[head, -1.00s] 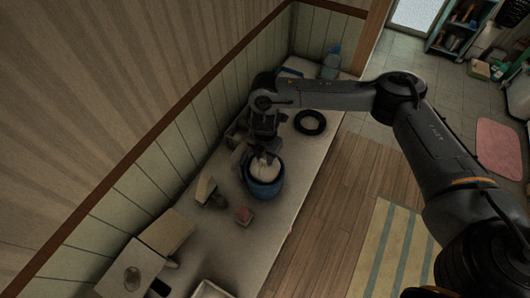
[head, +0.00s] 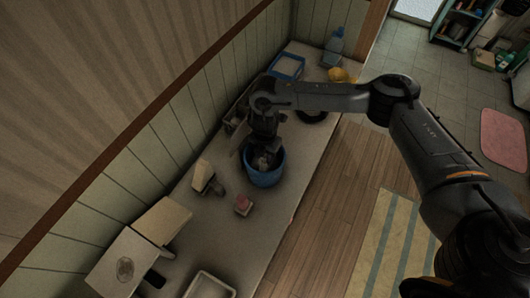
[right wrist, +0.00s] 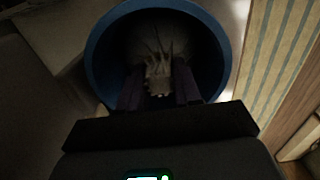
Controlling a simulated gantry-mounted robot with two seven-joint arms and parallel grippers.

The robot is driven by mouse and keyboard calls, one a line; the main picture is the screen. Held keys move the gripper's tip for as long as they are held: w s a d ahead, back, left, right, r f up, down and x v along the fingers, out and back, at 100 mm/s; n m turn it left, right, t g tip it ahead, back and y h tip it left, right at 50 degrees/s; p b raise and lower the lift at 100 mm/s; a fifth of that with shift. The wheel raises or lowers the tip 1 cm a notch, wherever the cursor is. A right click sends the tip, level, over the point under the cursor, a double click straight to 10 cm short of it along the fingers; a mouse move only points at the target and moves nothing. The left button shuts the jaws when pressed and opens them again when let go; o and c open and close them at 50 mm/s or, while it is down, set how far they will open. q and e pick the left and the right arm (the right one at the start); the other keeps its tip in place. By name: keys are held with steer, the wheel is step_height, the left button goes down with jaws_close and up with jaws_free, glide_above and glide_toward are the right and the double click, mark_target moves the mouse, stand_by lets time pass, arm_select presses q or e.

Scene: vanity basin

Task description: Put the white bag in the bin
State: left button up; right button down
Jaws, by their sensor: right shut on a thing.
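The blue bin (head: 264,178) stands on the counter in the head view. Its round rim also shows in the right wrist view (right wrist: 93,62). The white bag (right wrist: 160,42) is inside the bin's opening, with its gathered neck between my fingers; in the head view only a little of it shows. My right gripper (right wrist: 158,92) is shut on the bag's neck and reaches down into the bin. In the head view, my right gripper (head: 265,150) is at the bin's mouth, with its fingertips hidden. My left gripper is not in view.
On the counter (head: 222,240) are a small red-topped block (head: 243,204), a beige item (head: 204,178), boxes (head: 125,265) and a white tray (head: 209,287) near the front. A dark ring (head: 312,117), yellow cup (head: 343,76), blue tray (head: 287,66) and bottle (head: 335,46) are further back.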

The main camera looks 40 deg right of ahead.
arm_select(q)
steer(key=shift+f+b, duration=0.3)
arm_select(e)
steer(key=shift+f, duration=0.6)
stand_by(0.4)
steer(key=c, duration=0.7)
jaws_free()
steer(key=shift+r, duration=0.1)
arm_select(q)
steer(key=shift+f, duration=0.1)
arm_select(e)
steer(key=shift+r, duration=0.6)
step_height(320, 180, up, 8)
steer(key=shift+p, duration=0.55)
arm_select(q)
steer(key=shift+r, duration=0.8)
arm_select(e)
steer(key=shift+r, duration=0.75)
